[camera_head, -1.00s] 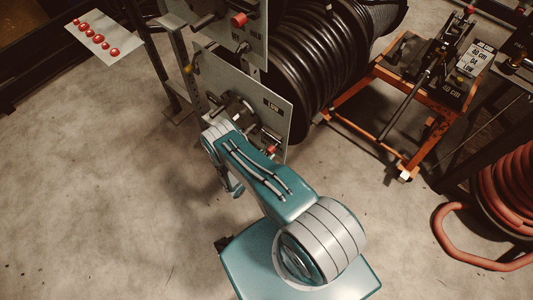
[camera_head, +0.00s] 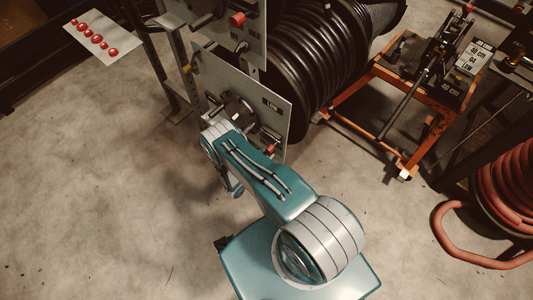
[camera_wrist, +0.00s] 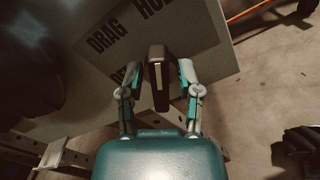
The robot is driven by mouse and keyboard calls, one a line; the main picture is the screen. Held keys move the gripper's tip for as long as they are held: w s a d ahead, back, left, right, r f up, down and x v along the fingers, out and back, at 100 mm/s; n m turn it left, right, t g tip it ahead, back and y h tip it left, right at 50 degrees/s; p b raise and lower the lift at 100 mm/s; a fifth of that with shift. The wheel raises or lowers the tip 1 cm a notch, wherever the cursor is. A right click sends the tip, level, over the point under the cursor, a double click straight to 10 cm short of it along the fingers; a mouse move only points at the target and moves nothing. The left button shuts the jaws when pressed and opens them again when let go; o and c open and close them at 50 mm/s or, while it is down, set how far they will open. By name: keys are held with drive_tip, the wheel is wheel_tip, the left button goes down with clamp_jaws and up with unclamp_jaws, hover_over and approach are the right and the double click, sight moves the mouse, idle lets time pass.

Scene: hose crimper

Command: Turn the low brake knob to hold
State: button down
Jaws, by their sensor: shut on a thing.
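The low brake panel (camera_head: 273,90) is a grey plate with a "LOW" label, in the middle of the head view. The low brake knob (camera_wrist: 158,70) is a dark bar with a pale line, upright in the middle of the wrist view. "DRAG" is printed to its left, and a partly cut-off "HO..." word is above it. A third word at lower left is mostly hidden. My gripper (camera_wrist: 159,75) has one finger on each side of the knob and is shut on it. In the head view my arm covers much of this spot.
A second panel with a red-tipped handle (camera_head: 237,19) is above. A large black hose reel (camera_head: 325,60) stands behind the panels. An orange cart (camera_head: 400,150) and a red hose coil (camera_head: 505,190) are to the right.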

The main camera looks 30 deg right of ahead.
drive_tip(key=shift+w, duration=0.1)
drive_tip(key=c, duration=0.6)
unclamp_jaws()
drive_tip(key=shift+a, duration=0.15)
drive_tip(key=v, duration=1.2)
